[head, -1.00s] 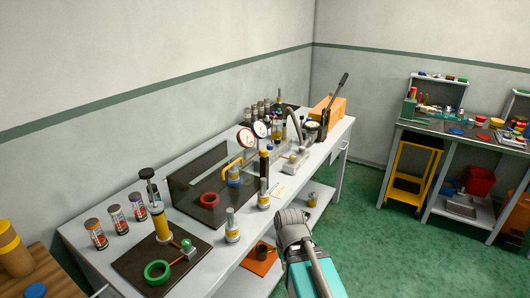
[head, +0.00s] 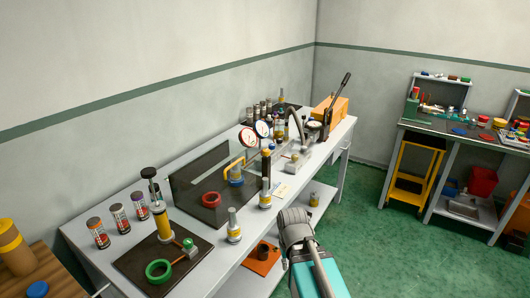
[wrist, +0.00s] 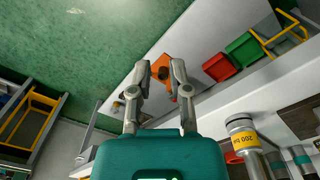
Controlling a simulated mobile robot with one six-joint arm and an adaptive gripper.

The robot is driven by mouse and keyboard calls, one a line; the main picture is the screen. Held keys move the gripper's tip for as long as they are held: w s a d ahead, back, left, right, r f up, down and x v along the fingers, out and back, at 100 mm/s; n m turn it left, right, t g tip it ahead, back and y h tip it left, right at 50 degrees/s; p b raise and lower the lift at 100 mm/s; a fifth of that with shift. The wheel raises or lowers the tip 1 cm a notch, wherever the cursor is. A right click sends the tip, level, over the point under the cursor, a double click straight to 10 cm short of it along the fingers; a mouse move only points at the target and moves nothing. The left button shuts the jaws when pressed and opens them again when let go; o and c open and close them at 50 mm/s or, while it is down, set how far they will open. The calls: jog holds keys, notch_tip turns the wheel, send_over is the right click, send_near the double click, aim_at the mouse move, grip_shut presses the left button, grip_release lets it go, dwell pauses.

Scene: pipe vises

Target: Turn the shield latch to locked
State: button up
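A dark see-through shield panel (head: 190,185) stands on the bench at left of centre, with a yellow handle (head: 227,163) near its upper right. A red ring (head: 211,199) shows at the panel. I cannot make out the latch or its position. My gripper (wrist: 160,68) is open in the wrist view, its two grey fingers apart with nothing held, above the bench's lower shelf. In the head view my arm is in front of the bench, right of the shield; the fingers cannot be made out there.
The bench top (head: 208,238) carries several bottles, two dial gauges and a pump with a green ring (head: 158,270).

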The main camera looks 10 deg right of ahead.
jog(key=o, duration=0.6)
jog(key=w, duration=0.1)
jog(key=w+d+n+h, duration=0.1)
jog(key=w+d+n+t, duration=0.1)
jog(key=w, duration=0.1)
jog(key=shift+w+d+f+h+b, duration=0.1)
jog(key=shift+h+b, duration=0.2)
jog(key=w+d+n+t+h, duration=0.2)
jog(key=w+n, duration=0.1)
jog(key=w, duration=0.2)
jog(key=n+t+h+b, duration=0.1)
jog(key=n+t+b, duration=0.3)
jog(key=n+t, duration=1.7)
send_near(266, 153)
jog(key=s+r+n+g, duration=0.1)
jog(key=n+g, duration=0.1)
jog(key=s+a+r+n+g, duration=0.1)
jog(key=r+n+g, duration=0.1)
jog(key=s+r+n+g, duration=0.1)
jog(key=r+n+g, duration=0.1)
jog(key=shift+s+a+r+n+g, duration=0.15)
jog(key=shift+a+r+n+g, duration=0.1)
jog(key=shift+a+n+g, duration=0.15)
jog(key=x, duration=1.3)
jog(key=shift+w+d, duration=0.2)
jog(key=shift+w, duration=0.2)
